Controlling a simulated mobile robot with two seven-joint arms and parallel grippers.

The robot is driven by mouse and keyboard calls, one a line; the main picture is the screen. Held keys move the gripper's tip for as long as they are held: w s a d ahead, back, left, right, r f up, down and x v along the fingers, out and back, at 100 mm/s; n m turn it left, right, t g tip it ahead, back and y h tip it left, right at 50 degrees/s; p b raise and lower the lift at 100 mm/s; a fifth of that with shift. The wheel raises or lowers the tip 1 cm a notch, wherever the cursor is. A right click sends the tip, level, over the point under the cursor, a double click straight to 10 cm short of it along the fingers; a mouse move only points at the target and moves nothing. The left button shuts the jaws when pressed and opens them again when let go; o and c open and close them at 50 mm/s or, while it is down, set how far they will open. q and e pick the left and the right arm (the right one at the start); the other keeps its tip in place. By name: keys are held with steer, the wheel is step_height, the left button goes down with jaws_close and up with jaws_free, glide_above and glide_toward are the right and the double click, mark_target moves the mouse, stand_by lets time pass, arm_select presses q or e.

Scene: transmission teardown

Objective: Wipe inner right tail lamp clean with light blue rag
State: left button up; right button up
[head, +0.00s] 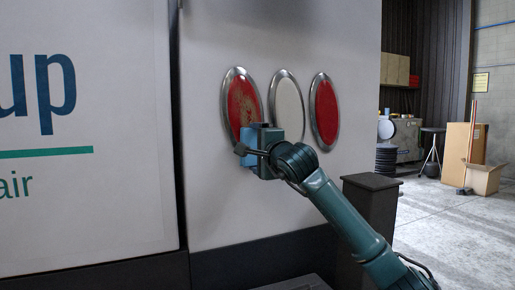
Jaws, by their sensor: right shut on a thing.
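Three oval lamps with chrome rims are on the white vehicle panel. The left one, the inner right tail lamp (241,101), is red with brownish dirt marks on its lens. My right gripper (256,146) is in front of its lower right edge. It is shut on the light blue rag (264,134), of which only a small part shows around the fingers. I cannot tell whether the rag touches the lens. The lamp's lower right part is hidden behind the gripper. My left gripper is not in view.
A white lamp (288,103) is in the middle and a clean-looking red lamp (324,112) is on the right. A dark post (371,215) stands behind my right arm. Cardboard boxes (464,143) and a broom (470,140) stand far right on open concrete floor.

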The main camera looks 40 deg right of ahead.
mark_target(254, 133)
steer(key=shift+w, duration=0.15)
steer(key=shift+a+r+p, duration=0.15)
steer(key=shift+r+p, duration=0.55)
steer(key=shift+r, duration=0.2)
steer(key=shift+a+r+p, duration=0.1)
steer(key=shift+r+p, duration=0.55)
steer(key=shift+r, duration=0.25)
step_height(254, 133, up, 3)
steer(key=p, duration=0.2)
steer(key=shift+w+a+r+p, duration=0.1)
steer(key=shift+w+a+p, duration=0.05)
steer(key=shift+p, duration=0.15)
steer(key=shift+w+a+r+p, duration=0.1)
steer(key=shift+a+r+p, duration=0.1)
steer(key=shift+r+p, duration=0.8)
steer(key=shift+w+a+r+p, duration=0.15)
steer(key=shift+r+p, duration=0.6)
steer(key=shift+r, duration=0.5)
steer(key=shift+s+a+r+p, duration=0.1)
steer(key=shift+a+r+p, duration=0.1)
steer(key=shift+r+p, duration=0.8)
steer(key=r, duration=0.3)
steer(key=shift+a+r, duration=0.15)
steer(key=shift+a, duration=0.1)
steer(key=shift+w+b, duration=0.1)
steer(key=shift+b, duration=0.2)
